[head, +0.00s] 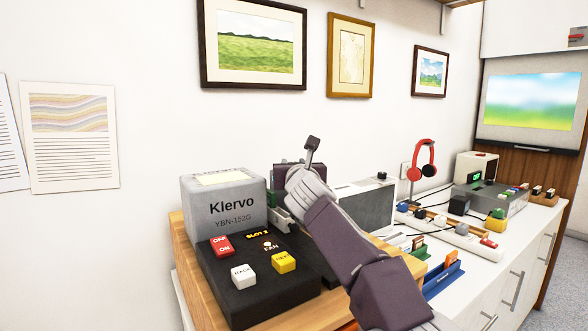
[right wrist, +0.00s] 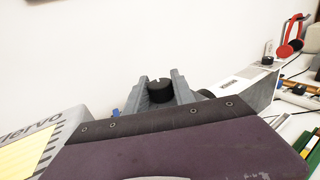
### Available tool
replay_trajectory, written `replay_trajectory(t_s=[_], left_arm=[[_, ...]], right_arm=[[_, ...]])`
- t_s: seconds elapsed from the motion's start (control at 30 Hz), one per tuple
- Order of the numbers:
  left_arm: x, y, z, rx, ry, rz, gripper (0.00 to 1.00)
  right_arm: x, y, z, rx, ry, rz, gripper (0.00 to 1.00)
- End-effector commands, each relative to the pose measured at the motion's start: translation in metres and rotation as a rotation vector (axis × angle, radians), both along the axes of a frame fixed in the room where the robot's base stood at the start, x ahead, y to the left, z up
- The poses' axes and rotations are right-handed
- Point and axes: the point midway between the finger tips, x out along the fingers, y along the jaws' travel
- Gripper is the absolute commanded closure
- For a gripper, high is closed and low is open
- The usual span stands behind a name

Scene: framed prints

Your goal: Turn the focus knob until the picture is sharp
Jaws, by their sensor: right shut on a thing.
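The grey projector (head: 222,200), labelled "Klervo YBN-152G", stands on a wooden stand with a dark control panel (head: 262,290) in front. The screen (head: 530,101) at the far right shows a blurred picture of green land and blue sky. My right gripper (head: 281,214) is beside the projector's right side. The hand hides most of its fingers and the knob in the head view. In the right wrist view, its grey fingers (right wrist: 161,88) are shut on a round black knob (right wrist: 160,93) with a pale mark on top. My left gripper is not in view.
The panel has a red OFF/ON switch (head: 221,246), a white BACK button (head: 243,276) and a yellow NEXT button (head: 284,262). A white box (head: 363,208), red headphones (head: 423,160) and several small items crowd the counter to the right. Framed prints hang behind.

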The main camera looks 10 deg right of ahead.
Motion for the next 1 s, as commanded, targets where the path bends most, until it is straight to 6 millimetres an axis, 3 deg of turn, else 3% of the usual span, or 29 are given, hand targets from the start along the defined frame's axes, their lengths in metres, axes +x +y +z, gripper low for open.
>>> replay_trajectory(t_s=[0.17, 0.2, 0.27, 0.67, 1.0], left_arm=[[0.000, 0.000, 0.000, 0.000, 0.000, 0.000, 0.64], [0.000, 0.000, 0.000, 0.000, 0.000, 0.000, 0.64], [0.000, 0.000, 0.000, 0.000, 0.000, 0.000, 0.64], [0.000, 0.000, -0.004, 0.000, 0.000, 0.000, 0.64], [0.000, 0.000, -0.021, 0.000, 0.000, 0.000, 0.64]], right_arm=[[0.000, 0.000, -0.001, 0.002, 0.001, 0.001, 1.00], [0.000, 0.000, -0.001, 0.002, 0.001, 0.002, 0.64], [0.000, 0.000, -0.001, 0.002, 0.001, 0.001, 0.48], [-0.006, 0.001, -0.001, 0.000, 0.000, 0.001, 0.48], [-0.064, 0.005, -0.002, 0.001, 0.000, 0.003, 0.48]])
